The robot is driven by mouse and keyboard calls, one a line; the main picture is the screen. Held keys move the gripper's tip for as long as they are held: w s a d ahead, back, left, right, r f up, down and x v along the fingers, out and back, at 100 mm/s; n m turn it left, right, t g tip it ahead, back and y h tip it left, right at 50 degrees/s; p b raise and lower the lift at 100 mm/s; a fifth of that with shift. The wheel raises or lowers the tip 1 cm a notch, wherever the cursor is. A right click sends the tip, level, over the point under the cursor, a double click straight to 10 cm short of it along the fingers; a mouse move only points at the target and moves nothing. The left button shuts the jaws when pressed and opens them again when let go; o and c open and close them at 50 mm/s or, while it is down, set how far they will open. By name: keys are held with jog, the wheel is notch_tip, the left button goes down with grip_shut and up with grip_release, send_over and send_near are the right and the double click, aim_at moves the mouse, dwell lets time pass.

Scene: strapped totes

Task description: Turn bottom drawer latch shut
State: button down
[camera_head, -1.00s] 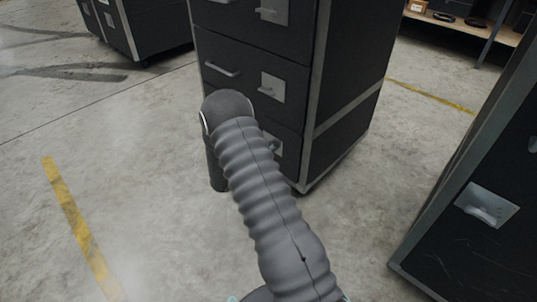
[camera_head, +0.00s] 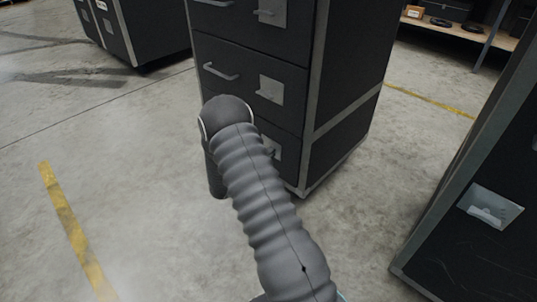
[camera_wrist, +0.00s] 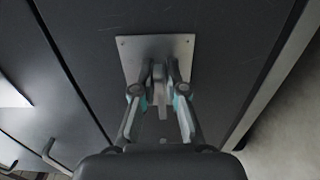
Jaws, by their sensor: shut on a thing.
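The bottom drawer's latch (camera_wrist: 160,90) is a grey lever on a square metal plate (camera_wrist: 132,50) in the wrist view. My gripper (camera_wrist: 160,78) has its two fingers closed on the lever, one on each side, just in front of the plate. In the head view, part of the bottom latch plate (camera_head: 276,150) shows to the right of my arm. My arm hides most of the bottom drawer front there, and the gripper itself is hidden.
The dark drawer cabinet (camera_head: 345,125) has further drawers above, with a bar handle (camera_head: 221,73) and a middle latch plate (camera_head: 271,90). Another dark case (camera_head: 480,240) stands close on the right. Bare concrete floor (camera_head: 130,180) lies open to the left.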

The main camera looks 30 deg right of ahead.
jog(key=shift+w+a, duration=0.1)
dwell(0.4)
jog(key=c, duration=1.3)
grip_release()
jog(key=v, duration=1.2)
